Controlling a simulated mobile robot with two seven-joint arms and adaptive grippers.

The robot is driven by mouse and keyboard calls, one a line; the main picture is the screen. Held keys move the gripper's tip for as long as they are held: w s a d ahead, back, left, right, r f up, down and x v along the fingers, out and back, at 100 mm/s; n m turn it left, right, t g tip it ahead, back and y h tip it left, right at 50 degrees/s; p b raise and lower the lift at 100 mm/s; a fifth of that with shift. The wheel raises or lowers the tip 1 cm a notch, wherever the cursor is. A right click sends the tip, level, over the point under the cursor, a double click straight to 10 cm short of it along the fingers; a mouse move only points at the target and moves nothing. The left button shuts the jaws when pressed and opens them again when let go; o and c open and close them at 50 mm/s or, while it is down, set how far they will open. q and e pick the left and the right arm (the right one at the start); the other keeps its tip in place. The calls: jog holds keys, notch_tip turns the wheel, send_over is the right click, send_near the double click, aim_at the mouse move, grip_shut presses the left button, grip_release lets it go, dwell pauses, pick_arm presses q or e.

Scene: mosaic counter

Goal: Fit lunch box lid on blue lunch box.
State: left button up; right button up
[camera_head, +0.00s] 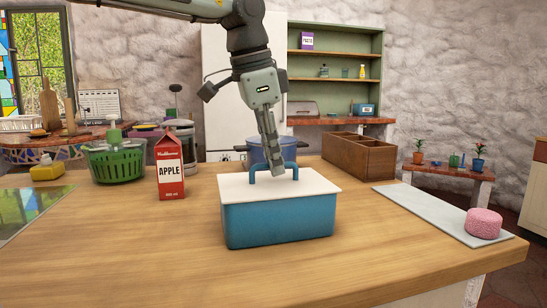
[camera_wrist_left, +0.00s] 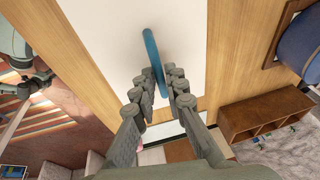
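The blue lunch box (camera_head: 280,222) stands upright on the wooden counter. The white lunch box lid (camera_head: 240,187) lies flat over its top, its edges roughly in line with the box rim, and no gap shows at the front. A blue arched handle rises from the lid. My left gripper (camera_head: 278,172) points down at the handle, with its fingertips low over the lid. In the left wrist view the lid (camera_wrist_left: 110,40) is below, and the narrowly spaced fingers (camera_wrist_left: 160,82) close on the blue handle from both sides.
A red apple carton (camera_head: 170,168) and a green basket (camera_head: 115,162) stand to the left. A blue pot (camera_head: 272,150) and wooden organizer (camera_head: 358,156) are behind. A pale board (camera_head: 425,209) with a pink round item (camera_head: 483,223) lies right. The front counter is clear.

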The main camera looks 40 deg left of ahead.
aim_at(259, 186)
pick_arm(q)
jog(key=o, duration=0.3)
jog(key=v, duration=1.2)
dwell(0.5)
